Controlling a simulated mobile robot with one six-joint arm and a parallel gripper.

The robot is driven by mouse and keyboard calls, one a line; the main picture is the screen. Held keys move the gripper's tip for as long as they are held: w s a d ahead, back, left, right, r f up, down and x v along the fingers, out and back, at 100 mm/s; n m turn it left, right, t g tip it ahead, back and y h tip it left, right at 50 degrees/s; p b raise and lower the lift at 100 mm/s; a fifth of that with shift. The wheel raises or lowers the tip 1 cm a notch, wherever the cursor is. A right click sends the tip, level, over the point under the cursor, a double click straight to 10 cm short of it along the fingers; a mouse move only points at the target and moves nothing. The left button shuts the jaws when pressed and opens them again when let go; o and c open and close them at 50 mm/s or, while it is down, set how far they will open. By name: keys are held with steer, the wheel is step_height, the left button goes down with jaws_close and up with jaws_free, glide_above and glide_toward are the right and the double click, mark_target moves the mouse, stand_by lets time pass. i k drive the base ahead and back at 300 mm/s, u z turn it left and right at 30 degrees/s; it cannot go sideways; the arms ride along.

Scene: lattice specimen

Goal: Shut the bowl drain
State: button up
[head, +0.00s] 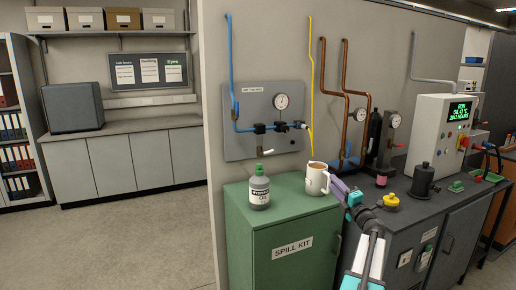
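A grey wall panel (240,110) carries blue piping, a round gauge (281,101) and black fittings. Below the left black fitting hangs a slim vertical part (259,150) that may be the filter bowl. My gripper (334,183) reaches up from the lower right, right of the mug and well right of and below the panel. It overlaps the mug's right side in the picture; contact and finger opening cannot be told.
A green spill kit cabinet (289,249) stands below the panel. On it are a grey bottle (259,190) with a green cap and a white mug (317,178) of brown liquid. Copper pipes (345,90) and a control box (433,130) are at right. Open floor (120,240) lies left.

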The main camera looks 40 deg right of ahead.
mark_target(262, 154)
steer(key=i, duration=1.1)
steer(key=z, duration=0.05)
